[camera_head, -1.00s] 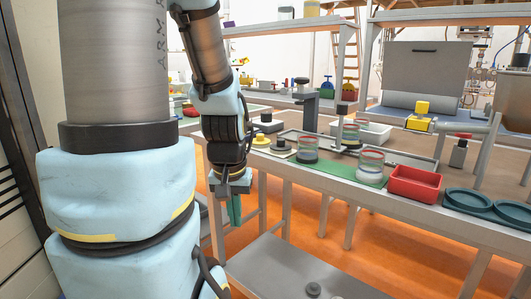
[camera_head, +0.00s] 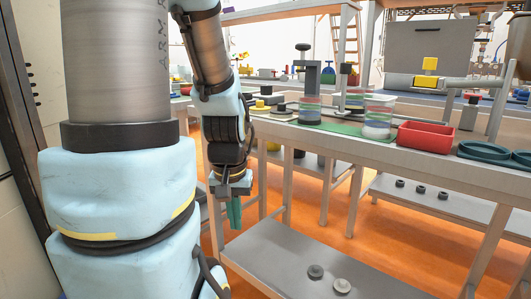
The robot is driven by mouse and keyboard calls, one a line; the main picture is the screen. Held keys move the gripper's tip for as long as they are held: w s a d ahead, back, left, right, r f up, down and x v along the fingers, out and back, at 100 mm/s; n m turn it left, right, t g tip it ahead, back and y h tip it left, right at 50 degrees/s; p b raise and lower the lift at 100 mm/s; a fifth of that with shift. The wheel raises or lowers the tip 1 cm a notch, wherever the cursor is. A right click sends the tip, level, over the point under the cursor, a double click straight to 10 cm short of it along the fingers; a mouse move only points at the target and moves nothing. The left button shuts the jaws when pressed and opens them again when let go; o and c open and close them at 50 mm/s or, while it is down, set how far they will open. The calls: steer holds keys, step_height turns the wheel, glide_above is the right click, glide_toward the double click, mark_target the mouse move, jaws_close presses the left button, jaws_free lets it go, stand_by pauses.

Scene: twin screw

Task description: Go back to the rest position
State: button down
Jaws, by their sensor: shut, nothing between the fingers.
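My gripper (camera_head: 234,213) hangs at the end of my arm, pointing down, left of the workbench (camera_head: 440,173) and below its top. Its green fingers are together with nothing seen between them. The fingers are small in this view. Nothing touches the gripper that I can see.
On the bench are a green mat (camera_head: 345,129), jars with coloured bands (camera_head: 309,110), a red tray (camera_head: 425,137) and round teal trays (camera_head: 487,151). Orange floor (camera_head: 395,229) shows between the bench legs.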

step_height(320, 180, up, 22)
steer(key=p, duration=2.1)
